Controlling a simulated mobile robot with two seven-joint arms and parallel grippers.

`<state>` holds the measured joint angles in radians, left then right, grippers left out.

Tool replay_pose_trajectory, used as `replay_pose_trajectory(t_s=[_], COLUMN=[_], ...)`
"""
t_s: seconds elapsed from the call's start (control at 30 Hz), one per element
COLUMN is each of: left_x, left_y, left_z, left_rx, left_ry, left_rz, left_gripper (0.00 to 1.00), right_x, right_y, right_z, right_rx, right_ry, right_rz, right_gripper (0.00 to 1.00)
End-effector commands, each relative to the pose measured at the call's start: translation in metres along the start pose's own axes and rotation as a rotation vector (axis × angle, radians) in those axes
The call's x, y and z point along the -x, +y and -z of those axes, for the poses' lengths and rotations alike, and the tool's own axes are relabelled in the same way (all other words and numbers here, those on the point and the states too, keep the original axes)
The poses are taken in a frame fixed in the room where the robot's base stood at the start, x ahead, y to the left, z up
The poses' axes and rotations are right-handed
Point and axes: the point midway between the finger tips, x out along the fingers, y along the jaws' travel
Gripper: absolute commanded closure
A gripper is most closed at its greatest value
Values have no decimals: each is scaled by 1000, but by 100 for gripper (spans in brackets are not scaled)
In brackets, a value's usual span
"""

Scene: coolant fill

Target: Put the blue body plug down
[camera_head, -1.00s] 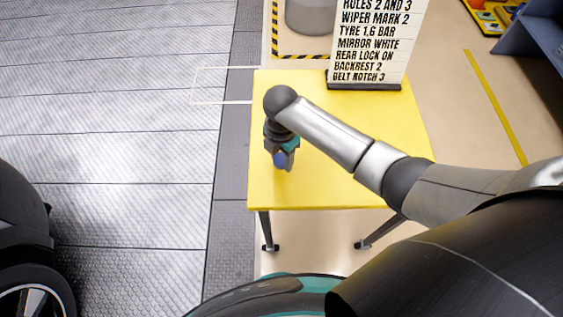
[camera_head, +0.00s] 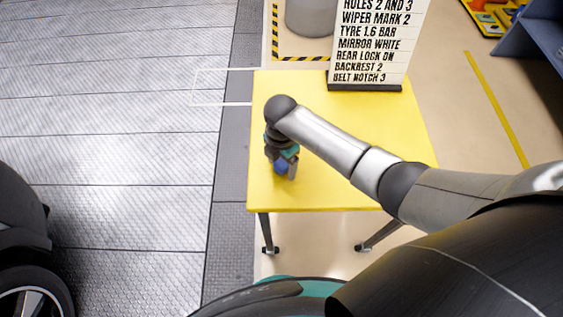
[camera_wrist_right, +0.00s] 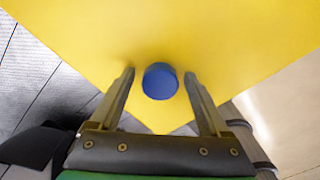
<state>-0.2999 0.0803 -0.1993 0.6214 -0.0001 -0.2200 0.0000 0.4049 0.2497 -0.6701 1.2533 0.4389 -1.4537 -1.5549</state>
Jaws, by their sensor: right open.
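The blue body plug (camera_wrist_right: 160,81) shows as a round blue disc on the yellow table in the right wrist view. It lies between the two spread fingers of my right gripper (camera_wrist_right: 160,85), with a gap on each side. In the head view the right gripper (camera_head: 282,172) points down over the left part of the yellow table (camera_head: 350,190), and the blue plug (camera_head: 280,166) shows at its fingers. The right gripper is open. My left gripper is not in view.
A sign board (camera_head: 370,45) with printed lines stands at the table's back edge. A grey cylinder (camera_head: 308,15) stands behind the table. The table top right of the gripper is clear under my arm. A dark car wheel (camera_head: 35,300) is at the lower left.

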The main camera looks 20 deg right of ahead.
Motion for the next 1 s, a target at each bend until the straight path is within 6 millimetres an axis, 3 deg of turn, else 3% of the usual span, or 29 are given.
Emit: replay_pose_trajectory(t_s=[0.27, 0.7, 1.0], left_x=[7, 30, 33], left_y=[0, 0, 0], left_z=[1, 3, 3], left_rx=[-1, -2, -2], left_ry=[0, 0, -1], left_rz=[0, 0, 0], left_gripper=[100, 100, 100], right_x=[17, 105, 123], right_y=[1, 1, 0], right_z=[0, 0, 0], right_rx=[1, 0, -1], right_ry=[0, 0, 0], right_rz=[-2, -3, 1], right_gripper=[20, 20, 20])
